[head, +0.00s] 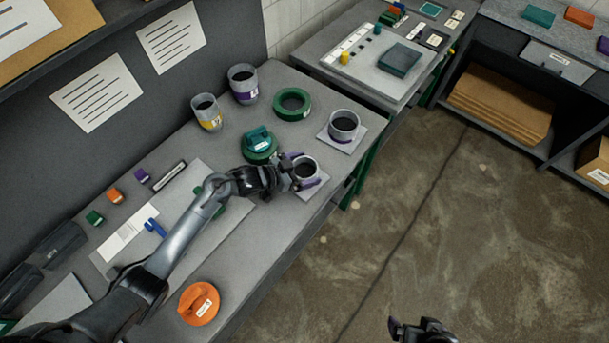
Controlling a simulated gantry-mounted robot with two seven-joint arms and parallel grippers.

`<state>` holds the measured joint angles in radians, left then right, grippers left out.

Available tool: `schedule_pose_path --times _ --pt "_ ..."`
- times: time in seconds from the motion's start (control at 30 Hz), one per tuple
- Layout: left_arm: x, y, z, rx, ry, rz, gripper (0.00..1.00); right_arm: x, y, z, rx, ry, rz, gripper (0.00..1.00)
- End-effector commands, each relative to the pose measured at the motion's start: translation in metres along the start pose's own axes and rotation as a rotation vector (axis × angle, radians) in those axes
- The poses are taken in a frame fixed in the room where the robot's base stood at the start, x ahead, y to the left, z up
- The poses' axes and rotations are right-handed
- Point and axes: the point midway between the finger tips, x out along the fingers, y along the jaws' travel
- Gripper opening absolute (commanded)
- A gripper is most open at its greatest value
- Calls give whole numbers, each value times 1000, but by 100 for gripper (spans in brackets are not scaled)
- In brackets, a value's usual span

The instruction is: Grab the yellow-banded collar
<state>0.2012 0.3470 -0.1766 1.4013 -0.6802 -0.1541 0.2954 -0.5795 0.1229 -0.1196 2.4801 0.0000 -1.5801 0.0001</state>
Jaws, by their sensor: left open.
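The yellow-banded collar (207,116) is a grey, open-topped cylinder with a yellow band and a white label. It stands upright near the back of the bench, by the dark panel. My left gripper (293,174) is open at the bench's front side, well to the right of and nearer than that collar. It is at a grey collar with purple at its base (307,169) on a pale square plate; I cannot tell whether they touch. My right gripper (420,328) is over the floor at the bottom edge, away from the bench; its jaws are unclear.
A purple-banded collar (243,84) stands just right of the yellow-banded one. A green ring (292,104), a green-teal piece (258,142) and another grey collar (344,125) on a plate are nearby. An orange disc (199,303) lies at the near end.

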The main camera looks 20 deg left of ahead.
Motion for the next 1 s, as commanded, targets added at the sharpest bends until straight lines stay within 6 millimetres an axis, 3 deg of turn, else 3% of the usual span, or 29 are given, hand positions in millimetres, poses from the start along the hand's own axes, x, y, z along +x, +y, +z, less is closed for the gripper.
schedule_pose_path --times 0.07,0.4,0.77,1.0 --pt "0 0 0 0 0 0 100 0 -1 0 2 0 -2 100" --pt "0 0 -1 0 2 0 51 0 -2 0 6 0 -6 100" --pt "-2 0 -5 2 2 0 51 -1 -1 0 4 0 -4 100" --pt "-12 -1 -29 3 4 0 51 -4 0 -1 -3 -2 1 100"
